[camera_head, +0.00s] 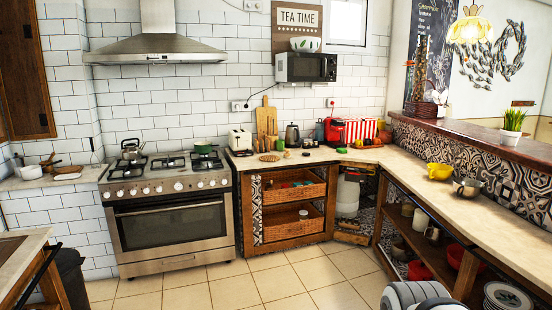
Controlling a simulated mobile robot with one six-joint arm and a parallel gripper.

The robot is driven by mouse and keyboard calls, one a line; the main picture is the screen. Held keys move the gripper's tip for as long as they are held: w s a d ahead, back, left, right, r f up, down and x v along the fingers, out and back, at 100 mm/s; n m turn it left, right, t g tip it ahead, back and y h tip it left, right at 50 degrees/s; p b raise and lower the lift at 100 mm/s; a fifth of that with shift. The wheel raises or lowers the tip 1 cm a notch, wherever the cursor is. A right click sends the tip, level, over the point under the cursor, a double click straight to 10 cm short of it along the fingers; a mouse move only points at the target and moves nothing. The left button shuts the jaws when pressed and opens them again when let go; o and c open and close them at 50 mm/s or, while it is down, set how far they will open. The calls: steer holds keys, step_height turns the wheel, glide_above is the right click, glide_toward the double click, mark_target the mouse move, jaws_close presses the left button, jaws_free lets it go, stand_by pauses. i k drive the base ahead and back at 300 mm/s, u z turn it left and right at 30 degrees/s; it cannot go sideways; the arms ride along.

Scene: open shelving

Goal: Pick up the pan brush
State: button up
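I cannot make out a pan brush for certain in the head view. Small brown and dark utensils (50,160) lie on the left counter, too small to tell apart. Several small items stand on the back counter near the cutting board, also too small to name surely. A white and grey rounded part at the bottom right edge looks like my own arm. My gripper's fingers do not show.
A steel stove (172,226) stands at the back left. A wooden counter (440,192) with open shelves runs along the right, bearing a yellow colander (439,171) and a metal pot (467,188). A dark bin (72,278) stands at left. The tiled floor (255,284) between is clear.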

mark_target(288, 155)
steer(key=z, duration=0.05)
steer(key=i, duration=3.4)
steer(key=u, duration=0.45)
steer(key=i, duration=2.4)
steer(key=u, duration=0.25)
